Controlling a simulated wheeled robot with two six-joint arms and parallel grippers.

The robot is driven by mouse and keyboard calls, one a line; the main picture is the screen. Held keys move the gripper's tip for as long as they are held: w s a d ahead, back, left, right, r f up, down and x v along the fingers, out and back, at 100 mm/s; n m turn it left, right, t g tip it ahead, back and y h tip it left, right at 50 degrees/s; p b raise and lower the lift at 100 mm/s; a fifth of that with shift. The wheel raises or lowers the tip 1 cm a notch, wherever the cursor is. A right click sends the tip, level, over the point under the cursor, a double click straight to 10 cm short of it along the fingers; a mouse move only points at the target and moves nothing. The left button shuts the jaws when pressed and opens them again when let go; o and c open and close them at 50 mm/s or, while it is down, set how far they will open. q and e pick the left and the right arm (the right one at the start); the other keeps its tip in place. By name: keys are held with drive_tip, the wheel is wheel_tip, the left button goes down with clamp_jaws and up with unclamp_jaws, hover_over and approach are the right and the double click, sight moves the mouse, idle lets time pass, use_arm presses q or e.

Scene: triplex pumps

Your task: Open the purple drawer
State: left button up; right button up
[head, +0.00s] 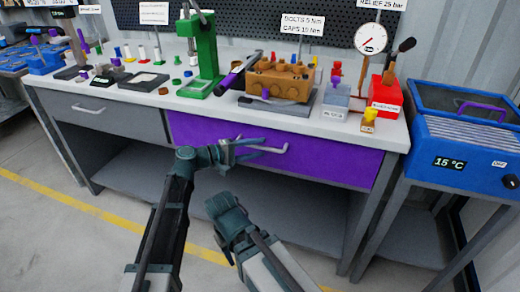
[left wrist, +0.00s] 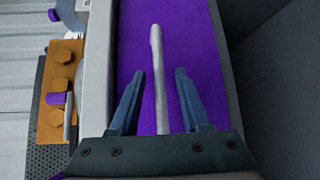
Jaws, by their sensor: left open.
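The purple drawer (head: 335,164) is under the right half of the workbench, and its front looks flush with the bench, so it appears shut. Its pale bar handle (head: 277,150) runs sideways across the front. My left gripper (head: 247,150) is open at the left part of the handle. In the left wrist view, the handle (left wrist: 157,55) runs between the two spread fingers of the left gripper (left wrist: 160,76), with a gap on both sides. The purple drawer front (left wrist: 200,40) lies behind it. My right gripper (head: 224,205) is low in front of the bench, its fingers unclear.
A grey drawer (head: 110,120) is left of the purple one. The benchtop holds a green press (head: 203,55), a brown pump block (head: 280,80), a red block (head: 385,95) and a gauge (head: 370,39). A blue bath (head: 465,140) stands at right. Floor in front is clear.

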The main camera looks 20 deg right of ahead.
use_arm(q)
drive_tip(key=shift+w+d+f, duration=0.1)
drive_tip(key=shift+w+d, duration=0.05)
drive_tip(key=shift+d, duration=0.55)
drive_tip(key=shift+c, duration=0.2)
clamp_jaws()
idle(0.9)
